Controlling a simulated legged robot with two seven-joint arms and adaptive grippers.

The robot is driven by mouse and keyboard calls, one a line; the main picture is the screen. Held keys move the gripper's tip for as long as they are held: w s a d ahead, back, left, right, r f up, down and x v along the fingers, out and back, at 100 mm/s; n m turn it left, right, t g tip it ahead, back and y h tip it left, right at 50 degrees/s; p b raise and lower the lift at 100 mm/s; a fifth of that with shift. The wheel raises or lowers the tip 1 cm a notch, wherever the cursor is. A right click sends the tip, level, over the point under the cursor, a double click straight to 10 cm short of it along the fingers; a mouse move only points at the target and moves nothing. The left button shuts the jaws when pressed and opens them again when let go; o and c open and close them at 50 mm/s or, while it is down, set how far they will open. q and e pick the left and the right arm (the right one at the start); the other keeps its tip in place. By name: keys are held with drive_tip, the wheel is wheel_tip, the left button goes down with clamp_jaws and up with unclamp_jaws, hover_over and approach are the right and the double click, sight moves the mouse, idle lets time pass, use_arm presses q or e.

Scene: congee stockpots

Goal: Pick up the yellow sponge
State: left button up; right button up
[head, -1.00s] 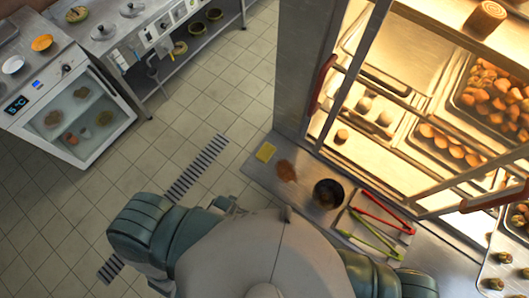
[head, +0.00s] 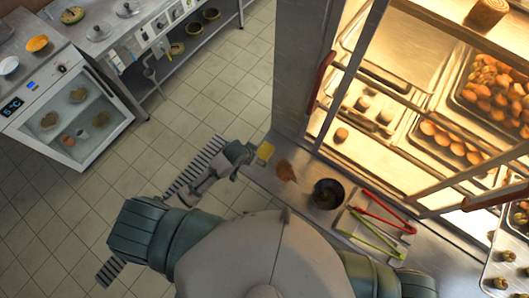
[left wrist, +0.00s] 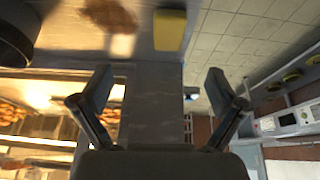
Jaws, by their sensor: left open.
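The yellow sponge (head: 265,151) lies near the left end of the steel counter (head: 325,221). It also shows in the left wrist view (left wrist: 170,31) at the top, beyond my fingertips and between their lines. My left gripper (head: 240,153) is just left of the sponge in the head view, by the counter's end. In the left wrist view my left gripper (left wrist: 158,92) has its two fingers wide apart with nothing between them. My right gripper is not in view.
A brown patch (head: 286,171) lies right of the sponge, then a dark pot (head: 328,193). Red tongs (head: 383,206) and green tongs (head: 376,236) lie on a tray farther right. A lit glass cabinet (head: 400,110) stands behind the counter. Tiled floor is open on the left.

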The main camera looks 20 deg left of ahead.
use_arm(q)
drive_tip(key=w+f, duration=0.1)
drive_tip(key=w, duration=0.2)
drive_tip(key=b, duration=0.2)
approach(264, 151)
drive_tip(key=x, duration=0.5)
drive_tip(key=shift+s+d+f, duration=0.1)
drive_tip(key=shift+s+f, duration=0.05)
drive_tip(key=shift+f, duration=0.1)
drive_tip(key=shift+b+x, duration=0.55)
drive_tip(key=shift+x, duration=0.6)
drive_tip(key=shift+w+b+x, duration=0.2)
drive_tip(key=shift+b+x, duration=0.1)
drive_tip(key=shift+x, duration=0.85)
drive_tip(key=shift+w+f, duration=0.1)
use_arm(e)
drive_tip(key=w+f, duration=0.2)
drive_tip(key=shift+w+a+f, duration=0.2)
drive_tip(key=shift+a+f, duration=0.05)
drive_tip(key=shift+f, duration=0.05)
use_arm(q)
drive_tip(key=shift+f, duration=0.25)
drive_tip(key=shift+c, duration=0.3)
drive_tip(key=c, duration=1.2)
